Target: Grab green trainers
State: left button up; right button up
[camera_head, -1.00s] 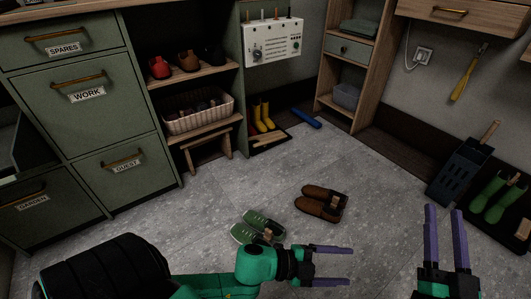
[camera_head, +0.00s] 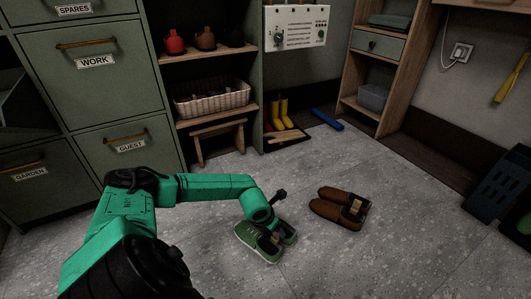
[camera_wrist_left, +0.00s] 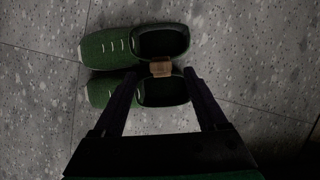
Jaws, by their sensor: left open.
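The green trainers (camera_head: 256,243) stand side by side on the grey floor, partly hidden by my left arm in the head view. In the left wrist view the green trainers (camera_wrist_left: 108,47) lie just ahead of my left gripper (camera_wrist_left: 160,85), joined by a small brown tag (camera_wrist_left: 160,69) at their heels. The left gripper is open, with its fingers spread on either side of the nearer shoe's heel end. Whether the fingers touch the shoe I cannot tell. My right gripper is out of view.
A pair of brown shoes (camera_head: 338,207) stands on the floor to the right of the trainers. Green drawers (camera_head: 92,80) line the left, and a shelf holds a wicker basket (camera_head: 212,101). Yellow boots (camera_head: 284,112) stand at the back.

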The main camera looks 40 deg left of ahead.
pick_arm(q)
jog(key=b+x, duration=0.4)
jog(key=x, duration=0.1)
jog(key=shift+s+d+f, duration=0.1)
jog(key=shift+r, duration=0.2)
jog(key=shift+c, duration=0.6)
grip_shut()
dwell(0.4)
